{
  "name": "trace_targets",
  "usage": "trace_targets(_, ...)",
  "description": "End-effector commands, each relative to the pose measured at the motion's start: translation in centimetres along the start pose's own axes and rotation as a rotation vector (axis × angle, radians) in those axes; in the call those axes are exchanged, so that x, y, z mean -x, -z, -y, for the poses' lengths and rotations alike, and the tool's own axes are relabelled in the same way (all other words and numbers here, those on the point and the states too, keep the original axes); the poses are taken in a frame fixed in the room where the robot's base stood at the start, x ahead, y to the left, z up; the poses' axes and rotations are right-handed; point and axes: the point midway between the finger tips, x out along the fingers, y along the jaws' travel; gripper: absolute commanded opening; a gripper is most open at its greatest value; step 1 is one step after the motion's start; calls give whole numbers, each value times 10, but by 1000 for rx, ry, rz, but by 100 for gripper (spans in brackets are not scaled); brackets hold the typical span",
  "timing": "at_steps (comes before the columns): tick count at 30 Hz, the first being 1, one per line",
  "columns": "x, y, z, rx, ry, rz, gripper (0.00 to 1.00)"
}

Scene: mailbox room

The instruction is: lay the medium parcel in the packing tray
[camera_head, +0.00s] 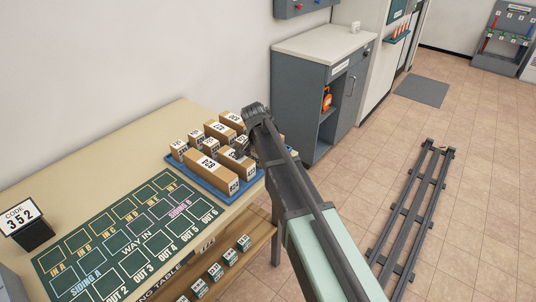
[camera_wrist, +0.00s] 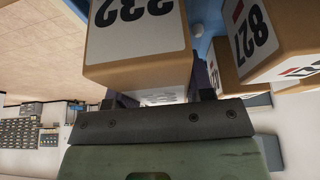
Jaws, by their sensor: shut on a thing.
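My gripper (camera_head: 246,148) is at the right side of a blue tray (camera_head: 206,184) on the table, low among the parcels. In the wrist view my gripper (camera_wrist: 165,90) is shut on a cardboard parcel (camera_wrist: 138,48) with a white label that seems to read 232, upside down. Several brown parcels of different sizes stand in the tray, among them a long one (camera_head: 222,178) at its front. Which parcel is the medium one is not clear from size. My arm hides part of the tray's right end.
Another parcel labelled 827 (camera_wrist: 247,38) stands close beside the held one. The green board (camera_head: 130,238) with outlined spaces lies left of the tray. A code sign (camera_head: 20,216) reads 352. Small numbered boxes (camera_head: 215,272) sit on the shelf below. A grey cabinet (camera_head: 310,95) stands behind.

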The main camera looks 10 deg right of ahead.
Motion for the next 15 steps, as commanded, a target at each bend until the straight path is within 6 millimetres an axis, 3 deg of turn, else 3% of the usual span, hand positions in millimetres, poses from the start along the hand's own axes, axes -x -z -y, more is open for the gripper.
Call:
trace_targets(8,-2,-1,0,0,0,0,12)
trace_targets(9,-1,0,0,0,0,1,52)
trace_targets(13,0,0,0,0,0,1,72)
trace_targets(15,0,0,0,0,0,1,73)
